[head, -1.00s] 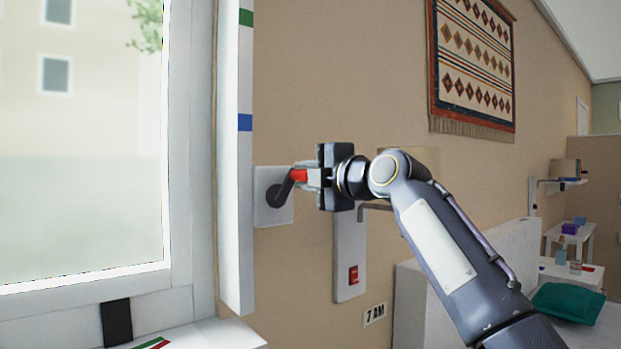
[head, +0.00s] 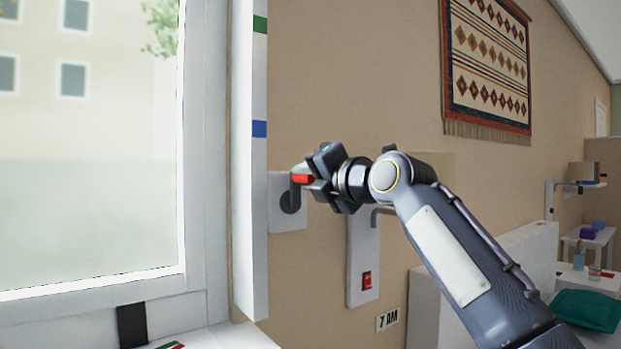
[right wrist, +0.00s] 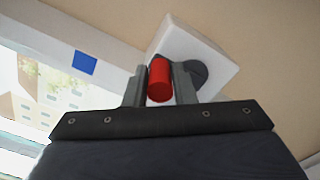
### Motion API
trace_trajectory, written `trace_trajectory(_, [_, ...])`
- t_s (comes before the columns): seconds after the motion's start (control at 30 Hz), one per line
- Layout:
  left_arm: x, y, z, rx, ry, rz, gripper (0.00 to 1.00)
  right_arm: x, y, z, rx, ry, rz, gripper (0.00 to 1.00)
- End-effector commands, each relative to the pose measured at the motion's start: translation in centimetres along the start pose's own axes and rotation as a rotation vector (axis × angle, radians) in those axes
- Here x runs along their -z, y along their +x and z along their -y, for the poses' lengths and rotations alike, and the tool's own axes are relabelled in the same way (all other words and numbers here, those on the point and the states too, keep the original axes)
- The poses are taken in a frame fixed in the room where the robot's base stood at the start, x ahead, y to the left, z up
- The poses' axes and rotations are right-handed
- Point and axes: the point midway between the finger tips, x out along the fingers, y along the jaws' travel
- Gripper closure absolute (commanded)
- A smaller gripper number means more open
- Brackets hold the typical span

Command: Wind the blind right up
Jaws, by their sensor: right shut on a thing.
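The blind's winding crank has a red knob (head: 302,179) on a dark arm, turning on a white wall plate (head: 284,222). My right gripper (head: 314,180) is shut on the red knob, with the crank arm pointing up from the dark hub (head: 291,201). In the right wrist view the red knob (right wrist: 160,82) sits between the two fingers, and the white plate (right wrist: 192,45) and dark hub (right wrist: 196,73) are behind it. The window (head: 90,150) is at the left; no blind cloth shows over the visible glass. My left gripper is not in view.
A white upright board (head: 249,160) with green and blue marks stands between window and crank. A patterned rug (head: 487,65) hangs at upper right.

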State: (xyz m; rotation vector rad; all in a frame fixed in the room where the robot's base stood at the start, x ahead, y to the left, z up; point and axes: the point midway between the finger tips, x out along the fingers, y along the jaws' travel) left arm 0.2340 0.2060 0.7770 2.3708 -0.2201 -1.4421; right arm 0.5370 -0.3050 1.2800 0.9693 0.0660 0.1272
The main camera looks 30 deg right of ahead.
Motion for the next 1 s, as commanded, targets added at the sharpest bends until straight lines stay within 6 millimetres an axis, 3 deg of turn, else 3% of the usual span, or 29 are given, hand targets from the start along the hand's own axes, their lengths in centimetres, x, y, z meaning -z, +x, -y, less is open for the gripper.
trace_trajectory(0.37, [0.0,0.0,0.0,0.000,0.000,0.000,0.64,0.1,0.0,-0.1,-0.003,-0.004,-0.003,0.99])
trace_trajectory(0.4, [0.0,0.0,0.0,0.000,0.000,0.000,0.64,0.1,0.0,-0.1,-0.003,-0.003,-0.003,0.75])
trace_trajectory(0.57, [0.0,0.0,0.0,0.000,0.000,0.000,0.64,0.1,0.0,-0.1,-0.002,-0.003,-0.003,0.55])
trace_trajectory(0.87, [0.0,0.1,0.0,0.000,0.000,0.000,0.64,0.1,-0.2,0.0,0.000,-0.004,-0.001,0.55])
trace_trajectory(1.0, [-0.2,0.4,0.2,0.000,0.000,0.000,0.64,0.1,-1.9,0.0,-0.001,-0.004,0.001,0.55])
